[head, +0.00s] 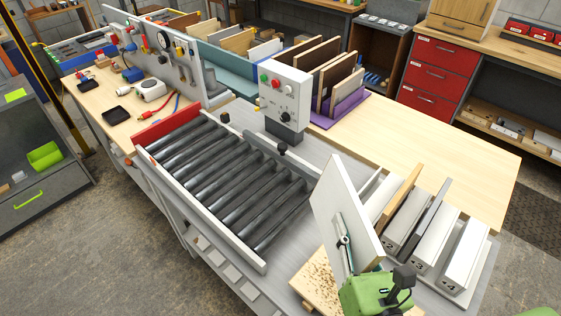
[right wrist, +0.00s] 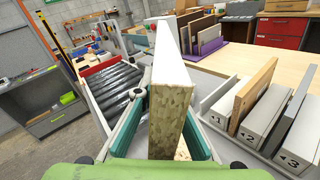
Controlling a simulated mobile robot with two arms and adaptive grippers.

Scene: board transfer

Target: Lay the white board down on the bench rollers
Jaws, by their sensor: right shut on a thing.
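The white board (head: 336,200) stands upright and slightly tilted in my right gripper (head: 345,245), just right of the bench rollers (head: 225,175). My right gripper is shut on the board; one finger lies along its white face. In the right wrist view the board (right wrist: 170,85) rises between the two fingers, with a speckled edge towards the camera. The rollers (right wrist: 115,85) lie to its left there, dark cylinders in a white and red frame, with nothing on them. The far finger is hidden by the board in the head view. My left gripper is not in view.
A slotted rack (head: 425,250) with numbered slots, holding a wooden and a grey board, stands right of the board. A control box (head: 285,95) with buttons rises behind the rollers. A speckled wooden piece (head: 318,280) lies below the board. The wooden tabletop (head: 430,140) has clear room.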

